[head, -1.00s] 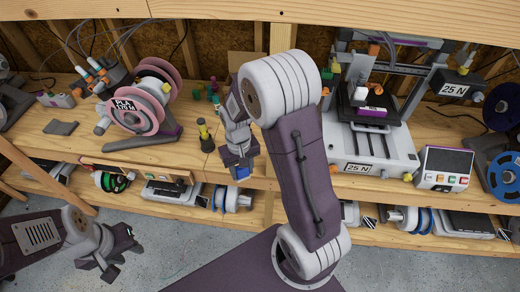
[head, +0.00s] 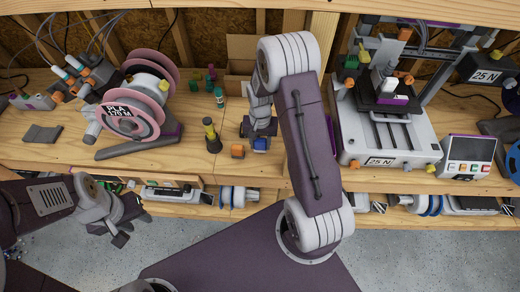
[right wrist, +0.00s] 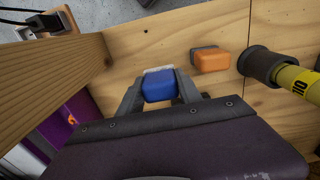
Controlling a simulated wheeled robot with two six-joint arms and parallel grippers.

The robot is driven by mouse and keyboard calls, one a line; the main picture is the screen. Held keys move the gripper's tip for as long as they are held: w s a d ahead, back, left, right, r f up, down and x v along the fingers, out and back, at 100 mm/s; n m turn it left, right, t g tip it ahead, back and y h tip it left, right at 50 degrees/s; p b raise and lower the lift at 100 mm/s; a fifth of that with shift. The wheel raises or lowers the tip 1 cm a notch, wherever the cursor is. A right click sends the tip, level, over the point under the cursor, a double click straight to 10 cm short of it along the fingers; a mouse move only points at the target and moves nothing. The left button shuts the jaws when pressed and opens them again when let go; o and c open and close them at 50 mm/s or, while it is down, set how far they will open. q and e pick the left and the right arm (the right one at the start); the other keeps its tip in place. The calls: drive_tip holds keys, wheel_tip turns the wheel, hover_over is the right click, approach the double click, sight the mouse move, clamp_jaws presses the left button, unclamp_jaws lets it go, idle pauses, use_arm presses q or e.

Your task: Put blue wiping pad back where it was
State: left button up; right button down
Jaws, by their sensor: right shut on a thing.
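The blue wiping pad (head: 261,144) is between the fingers of my right gripper (head: 259,133), at the bench top near its front edge. In the right wrist view the blue pad (right wrist: 158,88) sits between both fingertips of the right gripper (right wrist: 158,92), low over the wood. I cannot tell whether it touches the bench. An orange pad (head: 238,151) lies just left of it; it also shows in the right wrist view (right wrist: 210,60). My left gripper (head: 131,227) looks open and empty, low in front of the bench.
A yellow-and-black bottle (head: 211,136) stands left of the orange pad. A pink spool (head: 132,112) is further left, and a 3D printer (head: 385,130) is to the right. A wooden post (right wrist: 50,85) is close to the gripper in the right wrist view. Small bottles and a cardboard box (head: 240,60) are behind.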

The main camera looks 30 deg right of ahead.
sight(261, 150)
drive_tip(key=f, duration=0.3)
drive_tip(key=shift+s+f, duration=0.1)
drive_tip(key=shift+s, duration=0.3)
drive_tip(key=shift+w+f, duration=0.1)
drive_tip(key=shift+f, duration=0.2)
drive_tip(key=shift+w+f, duration=0.1)
drive_tip(key=shift+w, duration=0.05)
drive_tip(key=shift+f, duration=0.2)
drive_tip(key=c, duration=0.8)
unclamp_jaws()
drive_tip(key=shift+r, duration=0.1)
drive_tip(key=shift+r, duration=0.1)
